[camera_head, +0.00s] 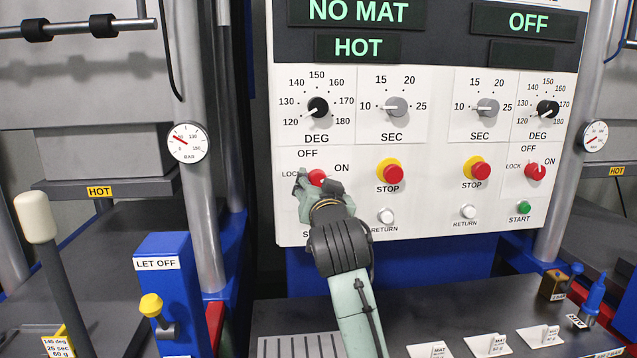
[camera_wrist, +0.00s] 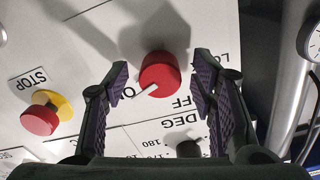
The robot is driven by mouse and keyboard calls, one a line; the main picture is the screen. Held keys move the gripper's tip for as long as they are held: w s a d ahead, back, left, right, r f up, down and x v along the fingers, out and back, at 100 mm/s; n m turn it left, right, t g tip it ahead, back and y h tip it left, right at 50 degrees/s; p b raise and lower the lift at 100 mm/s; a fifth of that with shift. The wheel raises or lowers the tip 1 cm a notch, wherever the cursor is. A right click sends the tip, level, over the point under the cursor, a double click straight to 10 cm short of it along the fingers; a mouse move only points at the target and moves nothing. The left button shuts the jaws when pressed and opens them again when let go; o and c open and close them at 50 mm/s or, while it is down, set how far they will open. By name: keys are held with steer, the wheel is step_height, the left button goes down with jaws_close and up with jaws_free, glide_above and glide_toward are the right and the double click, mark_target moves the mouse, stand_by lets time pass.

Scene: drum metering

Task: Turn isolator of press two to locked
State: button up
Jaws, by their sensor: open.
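Two red isolator knobs sit on the white panel, each with OFF, ON and LOCK labels; I see no press number on them. My gripper (camera_head: 319,183) is at the left isolator (camera_head: 317,177), partly hiding it in the head view. In the wrist view, which is upside down, this red knob (camera_wrist: 160,74) stands between the open fingers of my gripper (camera_wrist: 162,72), with gaps on both sides. Its white pointer faces ON. The right isolator (camera_head: 535,171) stands free; its white mark seems to lean toward ON.
Close by are a red STOP button (camera_head: 390,173) on a yellow base, a white RETURN button (camera_head: 386,216) and the left DEG dial (camera_head: 318,107). A blue LET OFF box (camera_head: 176,290) and a gauge (camera_head: 187,143) stand left. Cards (camera_head: 486,345) lie on the dark bench.

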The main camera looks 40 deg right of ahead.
steer(key=shift+c, duration=0.4)
steer(key=c, duration=1.1)
